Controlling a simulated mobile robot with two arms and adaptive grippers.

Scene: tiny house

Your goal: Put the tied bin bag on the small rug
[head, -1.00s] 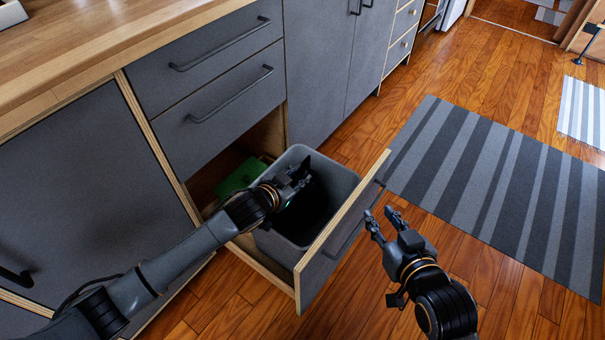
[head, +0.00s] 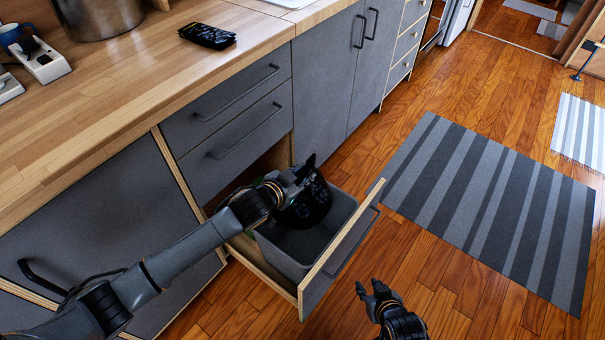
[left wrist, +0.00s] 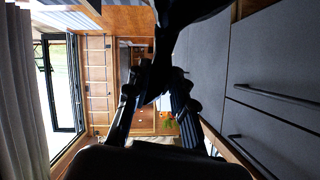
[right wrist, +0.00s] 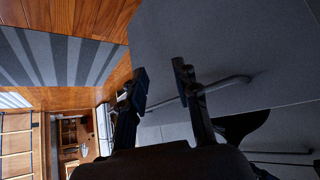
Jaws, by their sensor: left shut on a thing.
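The black tied bin bag (head: 308,208) hangs from my left gripper (head: 298,178), which is shut on it. The bag is at the mouth of the grey bin (head: 342,212) in the pulled-out drawer; I cannot tell whether its bottom is clear of the rim. In the left wrist view a dark mass, likely the bag (left wrist: 185,12), is at the fingertips. My right gripper (head: 370,289) is open and empty, in front of the drawer; its spread fingers show in the right wrist view (right wrist: 160,76). The small rug (head: 580,130), pale and striped, lies flat on the floor at the far right.
The open drawer front (head: 338,262) stands between the bin and the floor. A larger dark grey striped rug (head: 490,205) lies between the drawer and the small rug. The counter (head: 100,100) runs above the cabinets at left. The wood floor around the rugs is clear.

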